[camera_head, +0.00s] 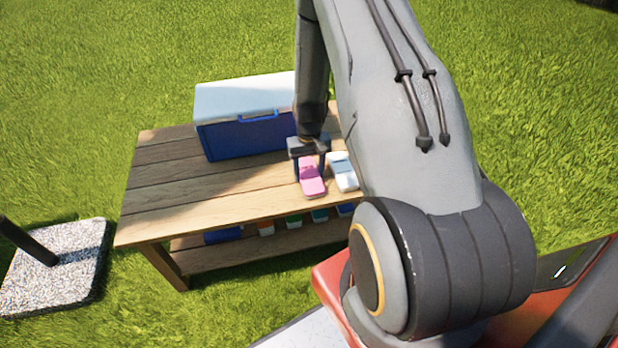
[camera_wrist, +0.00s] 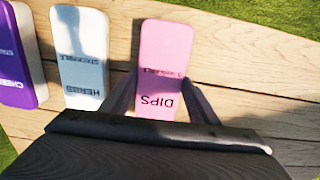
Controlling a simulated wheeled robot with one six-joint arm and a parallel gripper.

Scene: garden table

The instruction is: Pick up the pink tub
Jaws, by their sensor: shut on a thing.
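The pink tub (camera_head: 312,181) is on the wooden table, near its front edge. In the wrist view the pink tub (camera_wrist: 165,60) shows the word "DIPS" on its lid. My gripper (camera_head: 308,160) is over the tub from above, and its fingers sit on both sides of it. In the wrist view my gripper (camera_wrist: 158,98) is shut on the near part of the tub. I cannot tell whether the tub touches the table or is slightly lifted.
A white and light blue tub (camera_wrist: 84,55) marked "HERBS" stands beside the pink one, with a purple and white tub (camera_wrist: 22,55) beyond it. A blue cooler with a white lid (camera_head: 245,95) stands at the table's back. The left part of the table (camera_head: 165,195) is clear.

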